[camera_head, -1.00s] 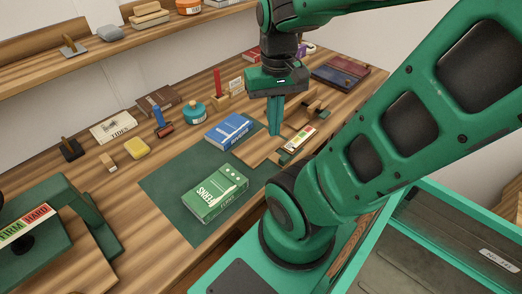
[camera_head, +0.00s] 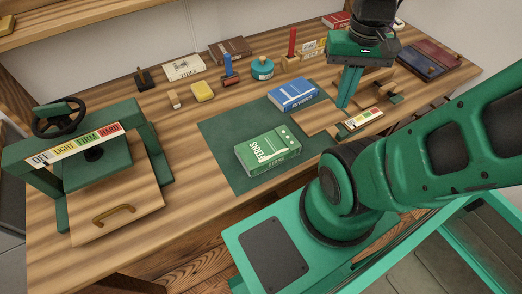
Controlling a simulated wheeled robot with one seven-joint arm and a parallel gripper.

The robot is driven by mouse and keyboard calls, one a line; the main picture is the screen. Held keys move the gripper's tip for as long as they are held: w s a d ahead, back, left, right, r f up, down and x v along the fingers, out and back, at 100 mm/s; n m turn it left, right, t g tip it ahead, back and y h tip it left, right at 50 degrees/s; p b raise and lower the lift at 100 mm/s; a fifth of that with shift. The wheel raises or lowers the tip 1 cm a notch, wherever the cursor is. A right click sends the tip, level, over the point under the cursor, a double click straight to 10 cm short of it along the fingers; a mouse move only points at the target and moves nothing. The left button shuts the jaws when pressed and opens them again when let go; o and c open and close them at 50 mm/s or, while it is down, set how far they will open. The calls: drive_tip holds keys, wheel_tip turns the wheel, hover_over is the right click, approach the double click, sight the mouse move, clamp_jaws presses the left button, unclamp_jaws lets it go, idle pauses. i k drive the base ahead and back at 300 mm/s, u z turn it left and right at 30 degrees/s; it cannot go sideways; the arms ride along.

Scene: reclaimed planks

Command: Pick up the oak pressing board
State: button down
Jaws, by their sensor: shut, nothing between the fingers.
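A pale wooden board with a brass handle (camera_head: 117,205) lies flat in the green press (camera_head: 78,158) at the left, partly under its plate. I cannot tell from looks alone which one is oak. My gripper (camera_head: 345,104) is at the right, pointing down with its fingers together and empty. Its tips are close to the plain board; I cannot tell whether they touch it. It is far from the handled board.
A yellow block (camera_head: 203,92), a teal jar (camera_head: 262,69) and other small items line the back. Bare bench lies between press and mat.

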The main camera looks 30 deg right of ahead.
sight(319, 116)
drive_tip(key=u, duration=0.55)
drive_tip(key=k, duration=1.8)
drive_tip(key=z, duration=1.1)
drive_tip(key=i, duration=1.05)
